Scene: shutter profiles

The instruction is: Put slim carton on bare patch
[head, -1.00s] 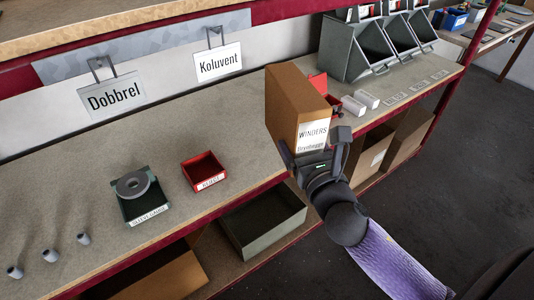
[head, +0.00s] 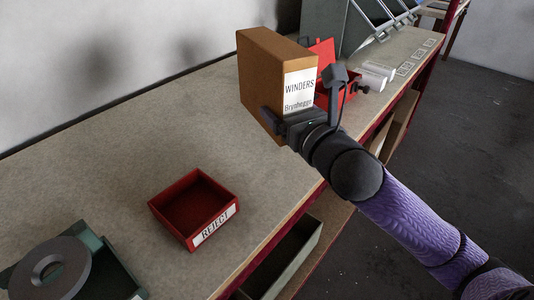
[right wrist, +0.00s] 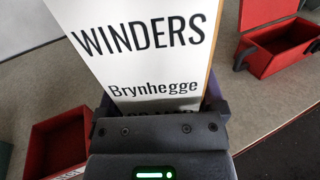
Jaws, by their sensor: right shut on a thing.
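The slim carton is a tall brown box (head: 262,75) with a white label reading "WINDERS Brynhegge". My right gripper (head: 284,122) is shut on its lower part and holds it upright over the bench. In the right wrist view the carton's label (right wrist: 150,45) fills the upper middle, and its lowest line is partly hidden by the gripper. I cannot tell whether the carton's base touches the bench. A bare stretch of worktop (head: 160,130) lies left of the carton, behind the red tray. My left gripper is not in view.
A red REJECT tray (head: 190,212) sits near the bench's front edge. A dark green tray with a grey ring (head: 48,272) is at lower left. Right of the carton are an open red box (head: 338,92), white cartons (head: 374,72) and grey bins (head: 330,22).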

